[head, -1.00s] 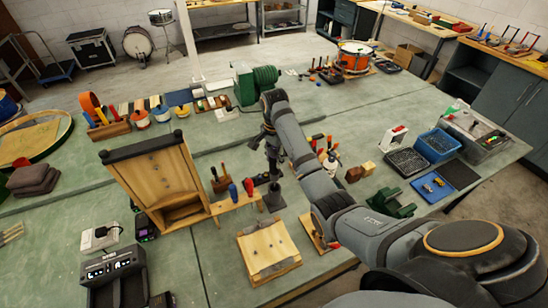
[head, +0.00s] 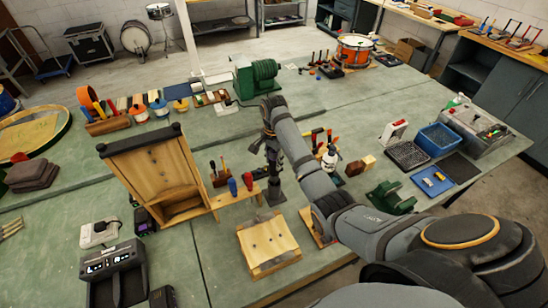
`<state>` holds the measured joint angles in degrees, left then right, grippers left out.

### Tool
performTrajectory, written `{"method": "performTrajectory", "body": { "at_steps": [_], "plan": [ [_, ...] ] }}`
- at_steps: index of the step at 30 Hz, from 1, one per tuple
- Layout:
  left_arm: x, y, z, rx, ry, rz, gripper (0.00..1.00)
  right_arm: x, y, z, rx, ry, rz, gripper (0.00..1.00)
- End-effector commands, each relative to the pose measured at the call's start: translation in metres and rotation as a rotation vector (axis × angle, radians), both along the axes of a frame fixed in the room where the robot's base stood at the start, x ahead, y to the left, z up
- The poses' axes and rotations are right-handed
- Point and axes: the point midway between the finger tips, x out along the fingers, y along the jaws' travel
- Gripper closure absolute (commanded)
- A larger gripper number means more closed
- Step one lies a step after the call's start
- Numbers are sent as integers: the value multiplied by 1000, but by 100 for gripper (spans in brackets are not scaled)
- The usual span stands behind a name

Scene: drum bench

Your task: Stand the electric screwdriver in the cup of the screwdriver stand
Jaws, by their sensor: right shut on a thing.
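My right gripper (head: 269,143) hangs pointing down over the middle of the bench. It is shut on the electric screwdriver (head: 273,164), a dark, slim tool held roughly upright. The screwdriver stand (head: 275,195) is below, with a dark flat base on the green bench top. The lower end of the screwdriver is at or just above the stand's cup. Both are dark and small here, so I cannot tell whether the tip is inside the cup. My left gripper is out of view.
A wooden cabinet shell (head: 155,165) stands left of the stand. A wooden rack with red and blue-handled tools (head: 240,193) is close on its left. A white bottle (head: 329,160) stands to the right. A wooden board (head: 268,245) lies in front.

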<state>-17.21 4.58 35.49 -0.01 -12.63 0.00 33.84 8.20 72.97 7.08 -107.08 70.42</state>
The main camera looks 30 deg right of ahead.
Motion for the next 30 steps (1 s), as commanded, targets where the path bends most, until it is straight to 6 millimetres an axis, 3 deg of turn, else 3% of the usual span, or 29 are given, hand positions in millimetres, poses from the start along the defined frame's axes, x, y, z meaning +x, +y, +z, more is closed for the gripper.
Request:
{"method": "performTrajectory", "body": {
  "at_steps": [30],
  "plan": [
    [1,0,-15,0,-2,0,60,0,0,-51,0,0,0,100]
  ]
}}
